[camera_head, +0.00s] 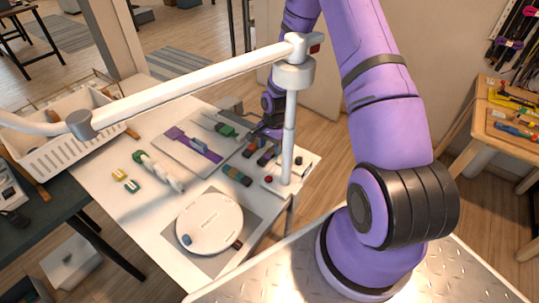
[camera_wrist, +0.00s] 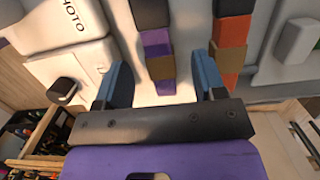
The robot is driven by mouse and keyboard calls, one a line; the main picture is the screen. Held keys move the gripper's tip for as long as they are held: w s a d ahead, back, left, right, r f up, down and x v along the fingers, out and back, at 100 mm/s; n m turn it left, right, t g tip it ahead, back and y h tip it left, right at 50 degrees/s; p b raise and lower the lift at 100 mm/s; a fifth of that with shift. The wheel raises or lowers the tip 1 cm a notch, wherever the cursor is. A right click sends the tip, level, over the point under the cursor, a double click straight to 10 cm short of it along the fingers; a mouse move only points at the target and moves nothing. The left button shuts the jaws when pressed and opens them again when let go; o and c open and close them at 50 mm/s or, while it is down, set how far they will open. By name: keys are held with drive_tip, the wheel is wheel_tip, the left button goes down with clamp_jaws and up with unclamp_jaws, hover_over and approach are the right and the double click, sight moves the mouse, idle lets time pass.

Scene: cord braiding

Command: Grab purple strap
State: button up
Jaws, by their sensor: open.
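In the wrist view, a strap with dark, purple and brown sections (camera_wrist: 157,48) runs between the two blue fingertips of my gripper (camera_wrist: 158,72). The fingers are apart, one on each side of it, and do not visibly touch it. A second strap with black, orange and brown sections (camera_wrist: 233,36) lies just right of the right finger. In the head view, a purple piece (camera_head: 193,142) lies on a grey board. My gripper (camera_head: 265,133) is low over the table to its right, small and partly hidden. I cannot tell whether that piece is the strap between the fingers.
A white post (camera_head: 290,140) with a long arm stands close to my gripper. A round white disc (camera_head: 209,222) lies at the front of the table, with a white twisted cord (camera_head: 160,171) behind it. A white basket (camera_head: 62,145) stands at the left.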

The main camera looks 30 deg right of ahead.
drive_tip(key=shift+s+a+f, duration=0.1)
drive_tip(key=shift+f, duration=1.05)
drive_tip(key=c, duration=1)
drive_tip(key=shift+r, duration=0.1)
